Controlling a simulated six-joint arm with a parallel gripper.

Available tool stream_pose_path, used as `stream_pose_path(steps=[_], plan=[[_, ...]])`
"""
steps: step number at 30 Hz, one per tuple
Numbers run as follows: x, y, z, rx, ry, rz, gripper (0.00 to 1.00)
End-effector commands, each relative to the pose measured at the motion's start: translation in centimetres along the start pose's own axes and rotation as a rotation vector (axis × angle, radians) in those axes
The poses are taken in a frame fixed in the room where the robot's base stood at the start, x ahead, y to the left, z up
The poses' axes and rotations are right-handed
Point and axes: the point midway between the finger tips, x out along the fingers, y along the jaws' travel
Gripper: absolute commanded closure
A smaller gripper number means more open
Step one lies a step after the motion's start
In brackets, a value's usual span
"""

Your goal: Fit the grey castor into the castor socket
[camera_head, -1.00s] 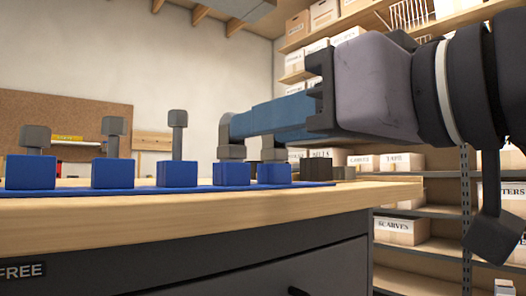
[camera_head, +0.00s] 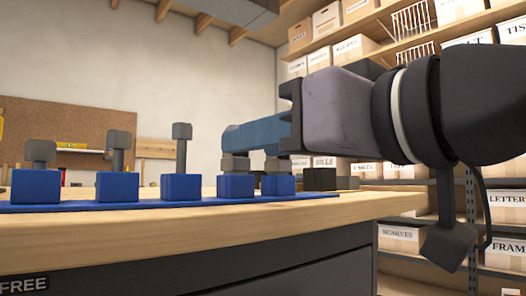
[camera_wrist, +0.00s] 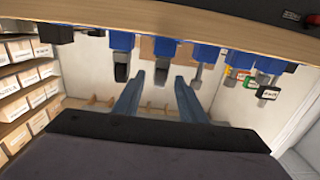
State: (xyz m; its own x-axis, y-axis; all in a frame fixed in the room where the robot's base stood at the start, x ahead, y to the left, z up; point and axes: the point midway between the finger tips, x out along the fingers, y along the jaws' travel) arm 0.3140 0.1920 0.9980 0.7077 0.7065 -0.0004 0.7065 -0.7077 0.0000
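A row of blue blocks stands on a blue strip (camera_head: 75,207) on the bench, each bearing a grey piece. The block (camera_head: 235,187) at my fingertips has a wide grey piece (camera_head: 235,163) on it; I cannot tell for certain which piece is the castor. My gripper (camera_head: 228,140) reaches in level from the right, its blue fingers just above that piece. In the wrist view, the fingers (camera_wrist: 159,79) are apart, with a grey piece (camera_wrist: 162,73) between them and gaps on both sides. The near finger hides the far one in the head view.
A block with a tall grey post (camera_head: 181,140) stands just left of my fingertips, and a block with a shorter post (camera_head: 118,150) beyond it. Another blue block (camera_head: 278,186) and dark blocks (camera_head: 319,179) stand to the right. The bench's front edge is clear.

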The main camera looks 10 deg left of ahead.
Motion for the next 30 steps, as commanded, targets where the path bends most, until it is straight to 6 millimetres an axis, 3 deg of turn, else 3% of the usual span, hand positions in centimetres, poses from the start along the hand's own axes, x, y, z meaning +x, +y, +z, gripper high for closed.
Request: stream_pose_path(steps=[12,23,24,28,30], plan=[[3.9,-0.2,-0.3,0.001,0.0,-0.005,0.62],[4.5,-0.1,-0.3,0.0,0.001,-0.001,0.62],[4.5,-0.1,-0.3,0.0,0.0,-0.001,0.65],[4.5,-0.1,-0.3,0.0,0.001,-0.001,0.96],[4.5,-0.1,-0.3,0.0,0.001,-0.001,1.0]])
